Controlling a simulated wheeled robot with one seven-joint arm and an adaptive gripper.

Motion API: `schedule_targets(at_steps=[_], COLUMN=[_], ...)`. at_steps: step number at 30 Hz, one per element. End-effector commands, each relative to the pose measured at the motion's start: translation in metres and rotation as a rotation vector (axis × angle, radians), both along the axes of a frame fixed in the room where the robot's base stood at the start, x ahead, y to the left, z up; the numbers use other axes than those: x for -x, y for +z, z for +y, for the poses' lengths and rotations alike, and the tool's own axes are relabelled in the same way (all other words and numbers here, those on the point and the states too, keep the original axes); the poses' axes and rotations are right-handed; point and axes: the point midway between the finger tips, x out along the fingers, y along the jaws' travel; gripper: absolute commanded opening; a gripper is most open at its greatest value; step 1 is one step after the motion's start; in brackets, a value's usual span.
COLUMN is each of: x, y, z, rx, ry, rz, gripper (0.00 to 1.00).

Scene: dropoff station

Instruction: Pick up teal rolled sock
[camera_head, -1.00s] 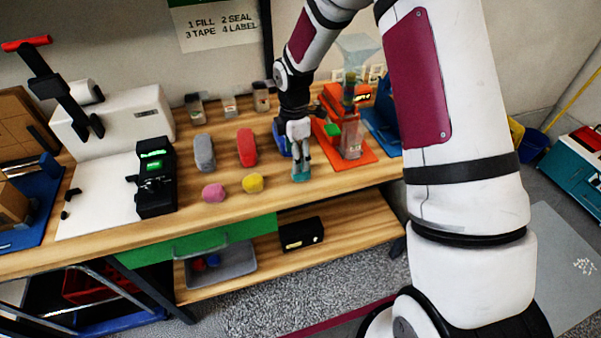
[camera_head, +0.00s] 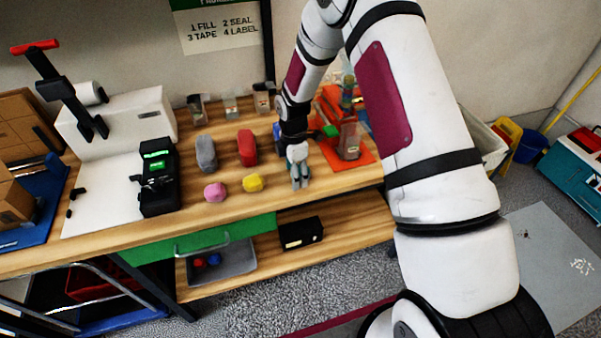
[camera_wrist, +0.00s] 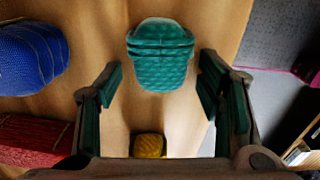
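The teal rolled sock (camera_wrist: 160,55) lies on the wooden table, in the upper middle of the wrist view. It is a ribbed, rounded bundle. My gripper (camera_wrist: 160,88) is open, with one teal-padded finger to the left of the sock and one to the right, and a gap on both sides. The sock sits ahead of and between the fingertips, and I see no contact. In the head view my gripper (camera_head: 299,183) points down near the table's front edge. I cannot make out the sock there; the gripper seems to hide it.
A yellow bundle (camera_head: 253,183), a pink one (camera_head: 215,192), a red one (camera_head: 247,147) and a grey one (camera_head: 206,153) lie to the left. A blue bundle (camera_wrist: 32,58) lies left of the sock in the wrist view. An orange stand (camera_head: 349,150) is to the right.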

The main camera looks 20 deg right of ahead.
Motion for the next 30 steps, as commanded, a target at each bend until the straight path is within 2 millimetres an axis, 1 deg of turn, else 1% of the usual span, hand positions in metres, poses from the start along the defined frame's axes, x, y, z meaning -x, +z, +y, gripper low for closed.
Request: schedule_targets(at_steps=[1, 2, 3, 6, 15, 20, 25, 29, 30], x=[0.000, 0.000, 0.000, 0.000, 0.000, -0.001, -0.001, -0.002, 0.010], y=[0.000, 0.000, 0.000, 0.000, 0.001, 0.005, 0.019, 0.038, 0.037], z=[0.000, 0.000, 0.000, 0.000, 0.000, 0.000, 0.000, 0.000, -0.003], rx=[0.000, 0.000, 0.000, 0.000, 0.000, 0.000, 0.000, 0.000, 0.000], ry=[0.000, 0.000, 0.000, 0.000, 0.000, 0.000, 0.000, -0.001, -0.001], rz=[0.000, 0.000, 0.000, 0.000, 0.000, -0.001, -0.001, -0.003, 0.004], gripper=[0.48, 0.41, 0.32, 0.12, 0.12, 0.12, 0.12, 0.12, 0.12])
